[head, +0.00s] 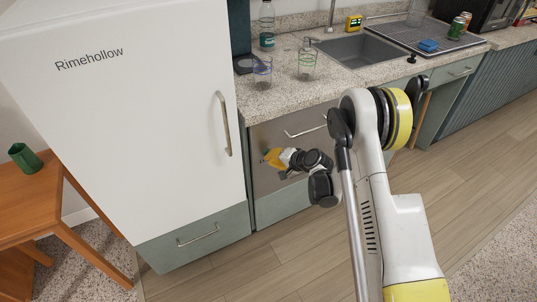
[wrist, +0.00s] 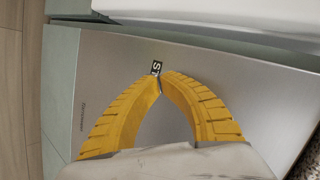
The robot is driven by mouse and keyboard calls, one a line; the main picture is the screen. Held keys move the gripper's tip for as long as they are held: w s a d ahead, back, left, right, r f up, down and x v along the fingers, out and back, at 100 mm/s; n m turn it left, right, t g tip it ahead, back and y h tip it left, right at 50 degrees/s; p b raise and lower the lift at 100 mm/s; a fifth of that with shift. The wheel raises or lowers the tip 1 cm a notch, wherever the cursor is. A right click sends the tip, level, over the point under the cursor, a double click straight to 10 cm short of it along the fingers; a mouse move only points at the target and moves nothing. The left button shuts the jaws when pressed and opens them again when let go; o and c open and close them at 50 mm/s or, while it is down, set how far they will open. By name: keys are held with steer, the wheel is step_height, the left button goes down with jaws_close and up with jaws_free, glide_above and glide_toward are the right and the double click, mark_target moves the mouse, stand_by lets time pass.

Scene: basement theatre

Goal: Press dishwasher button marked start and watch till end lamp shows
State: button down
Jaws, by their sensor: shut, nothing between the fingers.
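The dishwasher (head: 268,135) has a brushed steel front below the counter, between the white fridge and my arm. Its steel face (wrist: 100,75) fills much of the wrist view. A small black label (wrist: 157,68) with white lettering, an "S" readable, sits just beyond my fingertips; the rest of its marking is partly hidden. My gripper (wrist: 160,84) has yellow fingers shut together with nothing between them, tips at the label's lower edge. I cannot tell whether they touch the panel. In the head view my gripper (head: 267,157) is at the panel's left side, near the fridge. I see no lit lamp.
The white fridge (head: 130,120) stands close on the left, its handle (head: 224,123) sticking out. A bar handle (head: 305,130) crosses the dishwasher front. Glasses (head: 261,72) and a bottle (head: 267,25) stand on the counter above. Wood floor (head: 450,190) is clear at right.

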steer(key=shift+s+d, duration=0.4)
steer(key=shift+s, duration=0.4)
steer(key=s+d+r+n+h, duration=0.25)
steer(key=s+r, duration=0.25)
steer(key=r, duration=0.7)
steer(key=s+d+r+n+h, duration=0.1)
steer(key=s+d+r, duration=0.3)
steer(key=r, duration=0.8)
steer(key=s+d+r+n+h, duration=0.1)
steer(key=s+d+r+h, duration=0.1)
steer(key=s, duration=1.1)
steer(key=s+d+r+n+g+h, duration=0.1)
steer(key=s+d, duration=0.4)
steer(key=s, duration=0.8)
step_height(320, 180, up, 3)
steer(key=shift+s+f+n+h, duration=0.15)
steer(key=shift+s+n+h, duration=0.2)
steer(key=shift+n+h, duration=0.1)
stand_by(1.6)
